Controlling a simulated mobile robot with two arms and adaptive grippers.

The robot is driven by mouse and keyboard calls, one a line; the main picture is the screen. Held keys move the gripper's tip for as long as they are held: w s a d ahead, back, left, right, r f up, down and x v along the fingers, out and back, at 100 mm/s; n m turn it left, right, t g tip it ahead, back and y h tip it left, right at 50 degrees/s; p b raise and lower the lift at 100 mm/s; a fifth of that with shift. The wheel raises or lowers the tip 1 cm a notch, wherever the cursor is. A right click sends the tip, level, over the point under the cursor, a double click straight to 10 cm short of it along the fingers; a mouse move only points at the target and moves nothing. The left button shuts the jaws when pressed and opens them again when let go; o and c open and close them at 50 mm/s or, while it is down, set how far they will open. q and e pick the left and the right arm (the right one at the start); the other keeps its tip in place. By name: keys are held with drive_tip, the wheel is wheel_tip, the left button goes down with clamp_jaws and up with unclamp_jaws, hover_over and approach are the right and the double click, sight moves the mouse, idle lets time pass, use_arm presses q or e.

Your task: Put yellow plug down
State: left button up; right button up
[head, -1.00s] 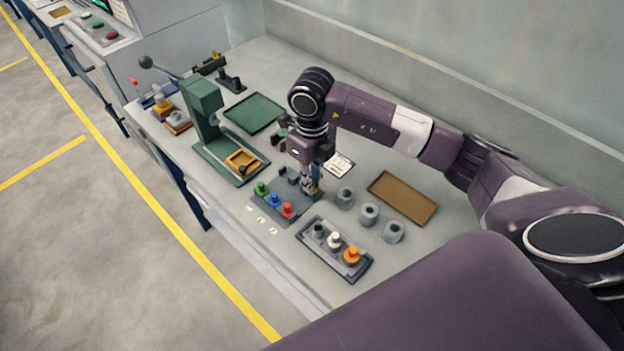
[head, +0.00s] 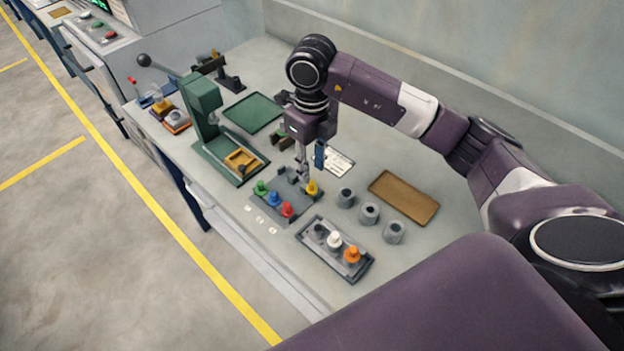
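The yellow plug (head: 312,188) stands at the back right corner of the grey plug rack (head: 296,181). The green plug (head: 261,187), blue plug (head: 274,199) and red plug (head: 287,210) stand in a row along the rack's front side. My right gripper (head: 311,169) hangs just above the yellow plug, pointing down. Its fingers are spread apart with nothing between them, and it looks clear of the plug. My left gripper is not in view.
A dark tray (head: 313,238) with grey, white and orange plugs lies in front. Several grey cylinders (head: 369,213) stand right of the rack, near a brown tray (head: 404,197). A green press (head: 203,108) and green tray (head: 254,112) are at left and behind.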

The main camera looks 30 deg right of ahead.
sight(311, 183)
wheel_tip(311, 183, up, 7)
drive_tip(key=b, duration=0.1)
drive_tip(key=shift+a, duration=0.15)
idle(0.6)
